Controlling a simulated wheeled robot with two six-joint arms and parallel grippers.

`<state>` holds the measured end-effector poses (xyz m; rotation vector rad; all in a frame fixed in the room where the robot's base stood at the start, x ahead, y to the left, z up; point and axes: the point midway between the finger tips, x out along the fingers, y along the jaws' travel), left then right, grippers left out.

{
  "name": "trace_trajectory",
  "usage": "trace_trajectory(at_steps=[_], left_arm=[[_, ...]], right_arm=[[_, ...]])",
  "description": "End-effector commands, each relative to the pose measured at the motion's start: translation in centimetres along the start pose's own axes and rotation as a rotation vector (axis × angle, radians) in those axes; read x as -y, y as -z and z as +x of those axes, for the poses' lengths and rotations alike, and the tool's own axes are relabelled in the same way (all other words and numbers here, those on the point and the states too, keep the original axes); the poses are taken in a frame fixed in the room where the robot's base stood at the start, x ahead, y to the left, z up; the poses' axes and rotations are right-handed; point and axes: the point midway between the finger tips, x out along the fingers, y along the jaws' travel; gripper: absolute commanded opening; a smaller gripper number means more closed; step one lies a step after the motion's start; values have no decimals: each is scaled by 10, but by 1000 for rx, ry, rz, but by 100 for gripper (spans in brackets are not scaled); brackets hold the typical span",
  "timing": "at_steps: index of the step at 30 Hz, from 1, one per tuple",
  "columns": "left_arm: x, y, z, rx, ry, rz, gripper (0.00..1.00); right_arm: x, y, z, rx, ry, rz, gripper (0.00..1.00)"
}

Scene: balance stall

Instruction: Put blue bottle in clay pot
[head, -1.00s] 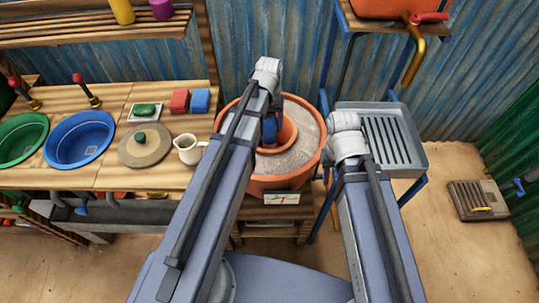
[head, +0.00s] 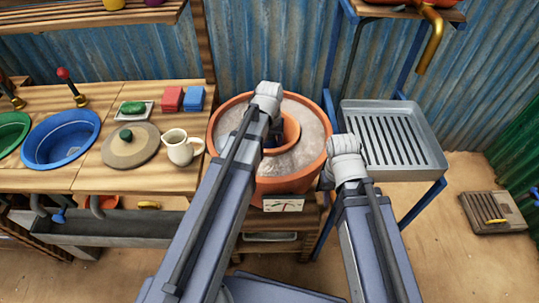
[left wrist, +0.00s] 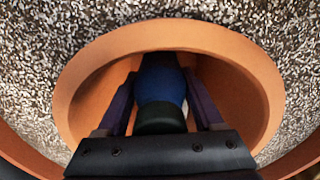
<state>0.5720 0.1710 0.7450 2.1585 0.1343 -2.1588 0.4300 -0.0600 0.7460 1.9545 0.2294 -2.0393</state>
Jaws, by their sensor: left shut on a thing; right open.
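The blue bottle (left wrist: 160,82) is between the fingers of my left gripper (left wrist: 163,72), which is shut on it. In the left wrist view the bottle, with a dark cap toward the camera, is inside the mouth of the small inner clay pot (left wrist: 262,92). Whether it touches the pot's bottom is hidden. In the head view this inner clay pot (head: 291,130) sits in pale grit inside a larger terracotta pot (head: 285,186); my left arm covers part of both. My right gripper (head: 327,177) is open beside the large pot's right rim, mostly hidden by its wrist.
The large pot stands on a wooden stand with a dial (head: 283,205). Left is a counter with a cream jug (head: 180,148), a round lid (head: 128,152), red and blue blocks and a blue basin (head: 38,142). A grey slatted tray (head: 430,165) is at right.

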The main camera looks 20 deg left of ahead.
Motion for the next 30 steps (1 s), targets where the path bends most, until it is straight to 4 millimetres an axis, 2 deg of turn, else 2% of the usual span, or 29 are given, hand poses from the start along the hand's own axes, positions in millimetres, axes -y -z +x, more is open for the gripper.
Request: trace_trajectory(at_steps=[1, 7, 20, 21, 28, 30], left_arm=[[0, 0, 11, 0, 0, 0, 0], [0, 0, 34, 0, 0, 0, 0], [0, 0, 37, 0, 0, 0, 0], [0, 0, 36, 0, 0, 0, 71], [0, 0, 35, 0, 0, 0, 97], [0, 0, 35, 0, 0, 0, 98]], right_arm=[[1, 1, 11, 0, 0, 0, 41], [3, 2, 34, 0, 0, 0, 41], [4, 2, 36, 0, 0, 0, 41], [3, 2, 36, 0, 0, 0, 41], [3, 2, 35, 0, 0, 0, 41], [3, 2, 35, 0, 0, 0, 41]])
